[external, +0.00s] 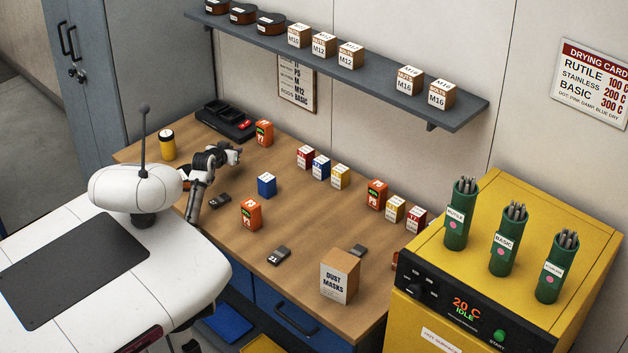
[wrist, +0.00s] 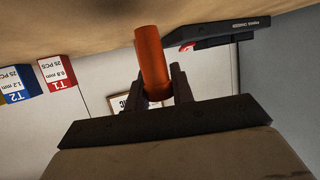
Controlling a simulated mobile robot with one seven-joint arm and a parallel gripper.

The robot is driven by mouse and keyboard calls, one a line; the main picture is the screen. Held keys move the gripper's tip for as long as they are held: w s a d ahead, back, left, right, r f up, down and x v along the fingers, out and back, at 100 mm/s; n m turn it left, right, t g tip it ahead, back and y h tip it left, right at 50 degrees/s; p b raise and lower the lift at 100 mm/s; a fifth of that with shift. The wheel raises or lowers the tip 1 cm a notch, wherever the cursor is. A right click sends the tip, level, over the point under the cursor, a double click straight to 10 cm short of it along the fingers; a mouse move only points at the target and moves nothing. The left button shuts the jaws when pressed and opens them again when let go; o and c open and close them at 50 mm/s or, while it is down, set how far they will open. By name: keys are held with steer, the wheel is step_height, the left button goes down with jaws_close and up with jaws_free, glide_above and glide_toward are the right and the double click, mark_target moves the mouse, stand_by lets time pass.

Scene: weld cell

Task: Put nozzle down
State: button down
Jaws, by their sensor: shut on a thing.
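The nozzle (wrist: 151,58) is a plain copper-orange cylinder in the wrist view. My gripper (wrist: 159,93) is shut on it, with one dark finger on each side near its lower end in the picture. The wrist picture is upside down, with the wooden bench (wrist: 75,18) along its top. The nozzle's free end points at the bench and overlaps it; I cannot tell if they touch. In the external view my gripper (external: 235,152) is low over the left part of the bench, and the nozzle is too small to make out there.
A black charger (external: 226,122) and an orange box (external: 264,133) stand behind my gripper. The red T1 box (external: 305,157) and blue T2 box (external: 321,166) stand to its right. A blue box (external: 267,185) is nearer the front. Bare wood lies between these.

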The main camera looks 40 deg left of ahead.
steer(key=shift+f, duration=1.15)
steer(key=shift+f, duration=0.2)
steer(key=c, duration=1.2)
jaws_free()
steer(key=shift+r, duration=0.15)
